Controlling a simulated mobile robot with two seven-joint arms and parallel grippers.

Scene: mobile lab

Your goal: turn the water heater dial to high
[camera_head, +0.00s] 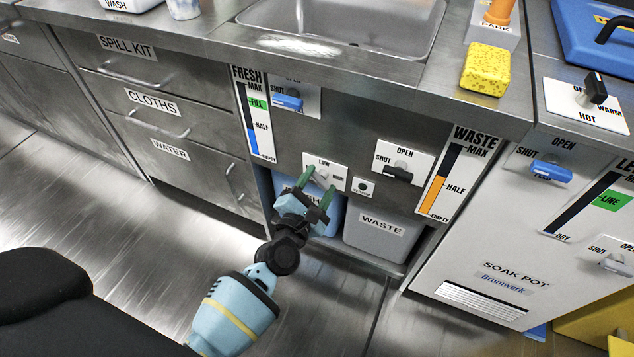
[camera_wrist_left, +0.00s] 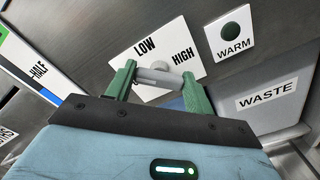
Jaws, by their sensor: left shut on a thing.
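The water heater dial (camera_wrist_left: 158,76) is a grey knob on a white plate (camera_head: 333,170) marked LOW on the left and HIGH on the right. The plate is on the front panel under the sink. My left gripper (camera_head: 317,193) reaches up to it from below, with its green fingers on either side of the dial. In the left wrist view, the fingers of the left gripper (camera_wrist_left: 157,84) are shut on the dial's grey bar, which lies about level between them. I cannot tell exactly which mark the dial points to. My right gripper is not in view.
A WARM indicator (camera_head: 362,188) sits right of the dial plate. A black drain handle (camera_head: 398,174) and a blue tap handle (camera_head: 288,102) stick out nearby. The grey WASTE tank (camera_head: 379,236) stands below. A yellow sponge (camera_head: 485,70) lies on the counter.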

